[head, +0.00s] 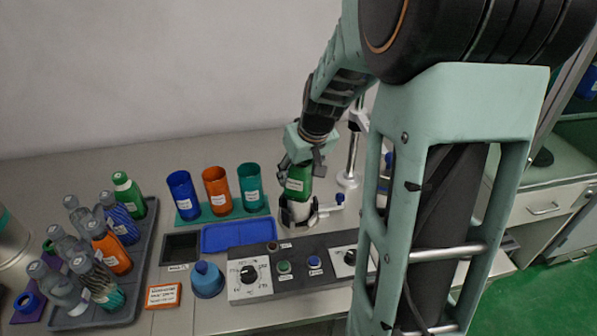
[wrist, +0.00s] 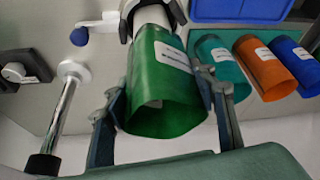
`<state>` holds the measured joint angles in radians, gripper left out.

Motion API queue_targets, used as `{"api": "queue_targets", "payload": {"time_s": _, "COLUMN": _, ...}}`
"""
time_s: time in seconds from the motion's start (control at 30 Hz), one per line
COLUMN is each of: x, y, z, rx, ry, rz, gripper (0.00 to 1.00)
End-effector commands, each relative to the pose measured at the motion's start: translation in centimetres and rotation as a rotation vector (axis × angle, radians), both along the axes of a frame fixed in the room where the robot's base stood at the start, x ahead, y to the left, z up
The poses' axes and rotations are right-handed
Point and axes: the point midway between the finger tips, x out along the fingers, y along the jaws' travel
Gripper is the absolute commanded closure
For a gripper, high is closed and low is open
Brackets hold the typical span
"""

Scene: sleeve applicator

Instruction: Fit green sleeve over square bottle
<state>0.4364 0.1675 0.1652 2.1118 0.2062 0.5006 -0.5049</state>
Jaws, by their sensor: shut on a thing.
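My gripper (head: 302,160) is shut on the green sleeve (head: 298,181), a tube with a white label. In the wrist view its fingers (wrist: 168,112) sit on both sides of the sleeve (wrist: 165,85), and its open end faces the camera. The sleeve is upright, over a pale cylindrical piece (head: 300,211) in a dark clamp at the bench; that piece also shows in the wrist view (wrist: 152,17). I cannot tell whether the sleeve is around its top or just above it. I cannot tell which bottle is the square one.
A grey tray (head: 141,247) at left holds several bottles, some sleeved. Blue (head: 183,195), orange (head: 216,191) and teal (head: 250,187) sleeves stand left of my gripper. A control panel (head: 300,273) with knobs lies in front. A metal post (head: 351,150) stands close at right.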

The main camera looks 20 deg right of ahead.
Motion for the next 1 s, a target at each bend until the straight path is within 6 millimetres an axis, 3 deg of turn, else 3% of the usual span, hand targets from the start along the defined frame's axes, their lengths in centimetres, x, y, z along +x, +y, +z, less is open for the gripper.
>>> {"api": "queue_targets", "payload": {"time_s": 0.43, "x": -0.01, "y": 0.0, "z": -0.79, "rx": 0.0, "ry": 0.0, "rz": 0.0, "gripper": 0.56}}
{"api": "queue_targets", "payload": {"time_s": 0.47, "x": -0.01, "y": 0.0, "z": -0.79, "rx": 0.0, "ry": 0.0, "rz": 0.0, "gripper": 0.47}}
{"api": "queue_targets", "payload": {"time_s": 0.63, "x": -0.01, "y": 0.0, "z": -0.79, "rx": 0.0, "ry": 0.0, "rz": 0.0, "gripper": 0.29}}
{"api": "queue_targets", "payload": {"time_s": 0.83, "x": -0.01, "y": 0.0, "z": -0.79, "rx": 0.0, "ry": 0.0, "rz": 0.0, "gripper": 0.28}}
{"api": "queue_targets", "payload": {"time_s": 1.0, "x": -0.01, "y": 0.0, "z": -0.79, "rx": 0.0, "ry": 0.0, "rz": 0.0, "gripper": 0.11}}
